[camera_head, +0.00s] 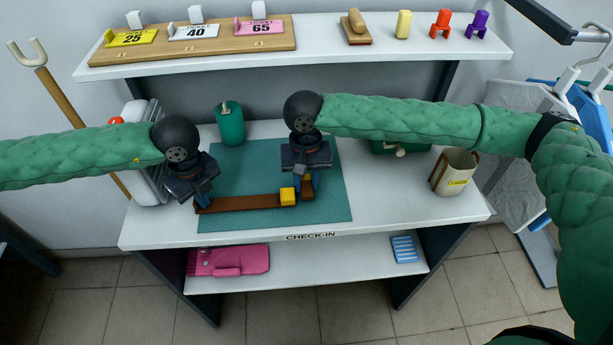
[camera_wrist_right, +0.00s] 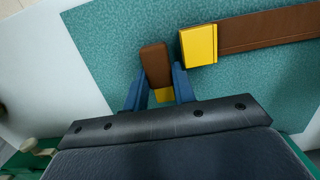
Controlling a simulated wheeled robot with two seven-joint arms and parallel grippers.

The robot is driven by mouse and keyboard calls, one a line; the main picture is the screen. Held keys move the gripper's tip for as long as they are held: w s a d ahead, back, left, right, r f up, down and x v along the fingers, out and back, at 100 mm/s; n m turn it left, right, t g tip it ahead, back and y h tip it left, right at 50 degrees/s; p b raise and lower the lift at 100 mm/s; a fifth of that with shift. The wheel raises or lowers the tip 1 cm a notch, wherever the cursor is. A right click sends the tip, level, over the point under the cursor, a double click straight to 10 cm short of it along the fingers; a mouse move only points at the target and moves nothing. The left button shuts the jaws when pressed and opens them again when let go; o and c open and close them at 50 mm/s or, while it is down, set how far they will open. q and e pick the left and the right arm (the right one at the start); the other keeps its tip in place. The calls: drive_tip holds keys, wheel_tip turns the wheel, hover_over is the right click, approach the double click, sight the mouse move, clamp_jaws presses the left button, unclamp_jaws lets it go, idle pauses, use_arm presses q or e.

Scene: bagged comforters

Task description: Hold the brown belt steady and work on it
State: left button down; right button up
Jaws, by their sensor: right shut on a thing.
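The brown belt (camera_head: 245,203) lies flat on a teal mat (camera_head: 330,205), with a yellow block (camera_head: 288,196) at its right end. In the right wrist view the belt (camera_wrist_right: 265,30) and yellow block (camera_wrist_right: 198,45) lie beside my fingers. My left gripper (camera_head: 203,198) is at the belt's left end; its fingertips are too small to tell whether they grip it. My right gripper (camera_head: 308,186), also in the wrist view (camera_wrist_right: 158,88), is shut on a short brown piece (camera_wrist_right: 155,64) with a yellow end. A gap separates this piece from the yellow block.
Ticket blocks and small figures line the upper shelf (camera_head: 340,62). A pink item (camera_head: 230,261) lies on the lower shelf.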

drive_tip(key=shift+f, duration=0.45)
idle(0.5)
drive_tip(key=o, duration=1.1)
drive_tip(key=shift+a, duration=0.1)
drive_tip(key=shift+c, duration=0.4)
drive_tip(key=shift+r, duration=0.9)
drive_tip(key=o, duration=0.4)
drive_tip(key=shift+w+a+r, duration=0.1)
drive_tip(key=shift+w+r, duration=0.05)
drive_tip(key=shift+r, duration=2.5)
